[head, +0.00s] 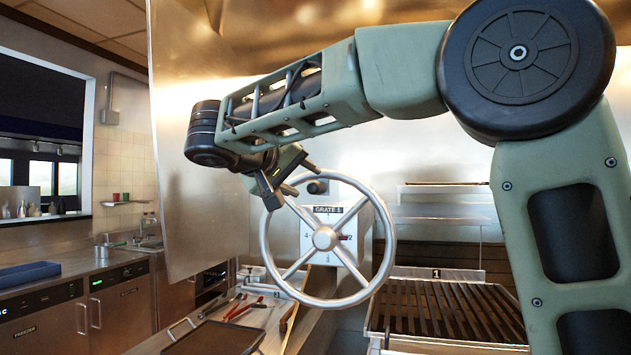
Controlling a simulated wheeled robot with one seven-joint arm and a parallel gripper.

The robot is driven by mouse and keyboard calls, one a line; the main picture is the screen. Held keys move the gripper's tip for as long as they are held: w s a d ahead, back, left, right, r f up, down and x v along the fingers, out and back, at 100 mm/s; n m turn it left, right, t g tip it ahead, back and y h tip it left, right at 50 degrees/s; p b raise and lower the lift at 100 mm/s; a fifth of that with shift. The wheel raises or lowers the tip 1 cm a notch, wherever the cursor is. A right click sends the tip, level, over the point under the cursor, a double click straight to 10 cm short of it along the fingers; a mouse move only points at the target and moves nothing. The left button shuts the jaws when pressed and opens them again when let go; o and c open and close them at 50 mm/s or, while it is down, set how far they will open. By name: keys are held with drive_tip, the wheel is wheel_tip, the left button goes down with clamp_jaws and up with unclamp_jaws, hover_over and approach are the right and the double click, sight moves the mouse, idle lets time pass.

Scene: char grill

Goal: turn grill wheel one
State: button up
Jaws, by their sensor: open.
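The grill wheel (387,267) is a silver spoked handwheel in the middle of the head view. It stands in front of a pale plate (327,211) labelled "GRATE 1", with numbers around the hub. My gripper (283,196) is at the wheel's upper left, with its dark fingers close to the rim and a spoke. The fingers are open. I cannot tell whether they touch the rim. The grate marked 1 (440,308) lies to the right, behind the wheel, partly hidden by my arm.
Tongs (247,307) and a dark tray (215,338) lie on the counter below left of the wheel. A blue tray (28,274) and steel cabinets (120,303) stand at the far left. A tall metal panel (180,130) rises left of the wheel.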

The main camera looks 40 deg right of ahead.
drive_tip(key=p+x, duration=0.1)
drive_tip(key=x, duration=0.5)
drive_tip(key=shift+d+p, duration=0.1)
drive_tip(key=shift+p, duration=0.2)
clamp_jaws()
